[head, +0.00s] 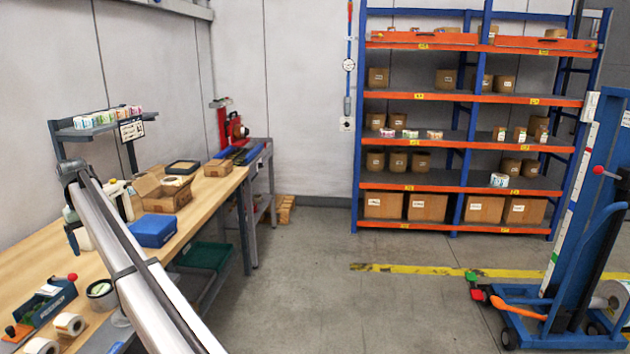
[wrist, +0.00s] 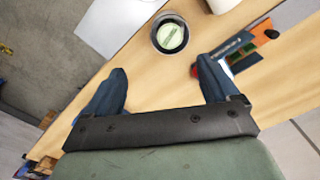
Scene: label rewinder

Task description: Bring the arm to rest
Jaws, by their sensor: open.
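My gripper (wrist: 162,66) shows in the wrist view with its two blue fingers wide apart and nothing between them. It hangs over the wooden workbench (wrist: 150,90), and the bench top shows bare between the fingers. A dark round tub (wrist: 171,33) with a pale green and white disc inside stands beyond the fingertips, apart from them. In the head view my arm crosses the left side over the workbench (head: 205,194); I cannot make out the fingers there.
A blue tape dispenser (wrist: 236,47) is close beyond the right finger. Label rolls (head: 70,324), a blue box (head: 153,230) and an open carton (head: 164,198) stand on the bench. A blue lift truck (head: 585,240) is at right, shelving (head: 470,140) behind. The middle floor is clear.

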